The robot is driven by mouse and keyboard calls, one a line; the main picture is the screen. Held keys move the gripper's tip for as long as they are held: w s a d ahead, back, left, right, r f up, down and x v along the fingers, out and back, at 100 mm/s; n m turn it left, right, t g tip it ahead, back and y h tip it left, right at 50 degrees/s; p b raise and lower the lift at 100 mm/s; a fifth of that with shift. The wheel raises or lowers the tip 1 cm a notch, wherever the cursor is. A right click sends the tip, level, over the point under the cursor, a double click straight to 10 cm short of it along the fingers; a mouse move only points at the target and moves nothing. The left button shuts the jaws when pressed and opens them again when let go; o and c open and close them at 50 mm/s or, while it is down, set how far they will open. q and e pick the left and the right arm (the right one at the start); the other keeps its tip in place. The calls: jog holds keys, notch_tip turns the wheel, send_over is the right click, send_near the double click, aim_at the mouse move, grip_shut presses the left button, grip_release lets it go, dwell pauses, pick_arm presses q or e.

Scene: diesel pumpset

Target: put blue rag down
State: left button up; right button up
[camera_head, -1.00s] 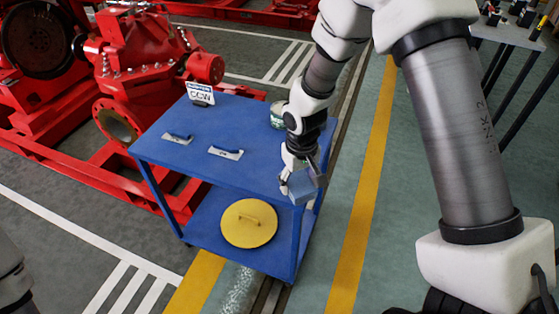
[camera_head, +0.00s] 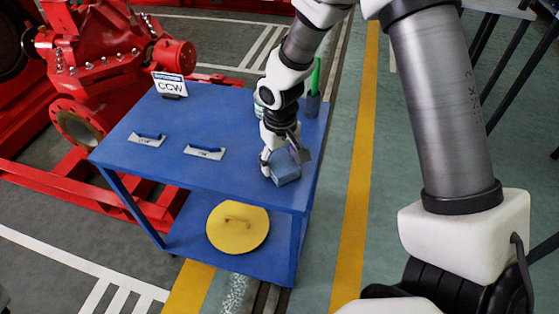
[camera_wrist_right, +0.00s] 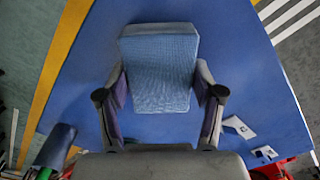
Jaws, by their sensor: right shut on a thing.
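The blue rag (camera_head: 285,170) is a folded, light-blue block at the front right part of the blue cart's top (camera_head: 220,120). My right gripper (camera_head: 283,157) comes down on it from above and is shut on it. In the right wrist view the rag (camera_wrist_right: 159,70) sits between the two fingers of the right gripper (camera_wrist_right: 160,92), with the blue top around it. I cannot tell whether the rag touches the top. My left gripper is not in view.
A CCW sign (camera_head: 170,85) stands at the back. A dark holder with a green item (camera_head: 314,90) is behind my wrist. A yellow round lid (camera_head: 238,228) is on the lower shelf.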

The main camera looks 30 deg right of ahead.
aim_at(280, 161)
jog(key=o, duration=1.2)
jog(key=shift+f, duration=0.1)
jog(key=shift+o, duration=0.2)
notch_tip(280, 161, up, 12)
jog(key=p, duration=0.2)
jog(key=shift+r+p, duration=0.2)
jog(key=shift+p, duration=0.15)
jog(key=shift+f, duration=0.1)
